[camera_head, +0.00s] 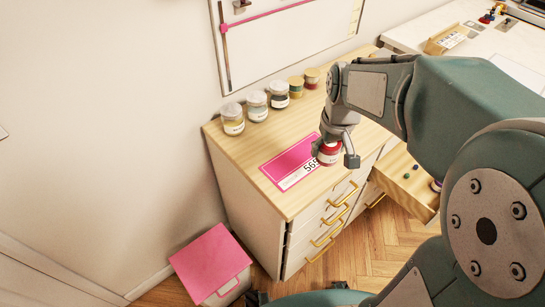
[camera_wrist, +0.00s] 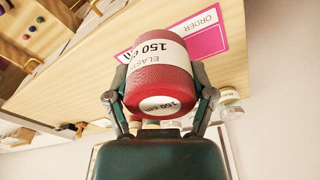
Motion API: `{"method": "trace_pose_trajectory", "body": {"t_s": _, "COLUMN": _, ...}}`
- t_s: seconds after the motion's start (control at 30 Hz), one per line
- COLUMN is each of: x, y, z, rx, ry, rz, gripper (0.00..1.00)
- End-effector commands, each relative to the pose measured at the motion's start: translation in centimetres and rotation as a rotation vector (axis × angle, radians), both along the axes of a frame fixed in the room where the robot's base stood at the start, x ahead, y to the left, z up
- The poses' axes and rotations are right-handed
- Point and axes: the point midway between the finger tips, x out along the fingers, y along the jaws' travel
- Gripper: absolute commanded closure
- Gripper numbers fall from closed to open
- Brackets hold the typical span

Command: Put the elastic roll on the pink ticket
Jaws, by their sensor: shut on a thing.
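The elastic roll (camera_wrist: 160,85) is red with a white label reading "ELAS… 150 cm" in the wrist view. My gripper (camera_wrist: 160,100) is shut on it, one finger on each side. In the head view the roll (camera_head: 330,155) is at the right end of the pink ticket (camera_head: 291,160), over the ticket's lower right part. The ticket lies flat on the wooden cabinet top and also shows behind the roll in the wrist view (camera_wrist: 206,40). I cannot tell whether the roll touches the ticket. My gripper (camera_head: 334,155) partly hides both in the head view.
Several jars (camera_head: 257,106) line the back of the wooden cabinet top (camera_head: 235,153). An open drawer (camera_head: 409,190) with small items sticks out at the right. The cabinet top left of the ticket is clear.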

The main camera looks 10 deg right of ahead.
Motion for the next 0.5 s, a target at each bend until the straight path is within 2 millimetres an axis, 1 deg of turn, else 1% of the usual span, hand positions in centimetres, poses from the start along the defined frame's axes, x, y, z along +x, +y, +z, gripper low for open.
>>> {"method": "trace_pose_trajectory", "body": {"t_s": 0.07, "x": 0.7, "y": 0.9, "z": -0.5, "rx": 0.001, "ry": 0.003, "rz": 0.003, "gripper": 0.73}}
{"method": "trace_pose_trajectory", "body": {"t_s": 0.43, "x": 5.2, "y": 7.6, "z": -4.1, "rx": -0.003, "ry": 0.003, "rz": 0.005, "gripper": 0.73}}
{"method": "trace_pose_trajectory", "body": {"t_s": 0.5, "x": 5.8, "y": 8.3, "z": -5.5, "rx": -0.003, "ry": 0.006, "rz": 0.004, "gripper": 0.73}}
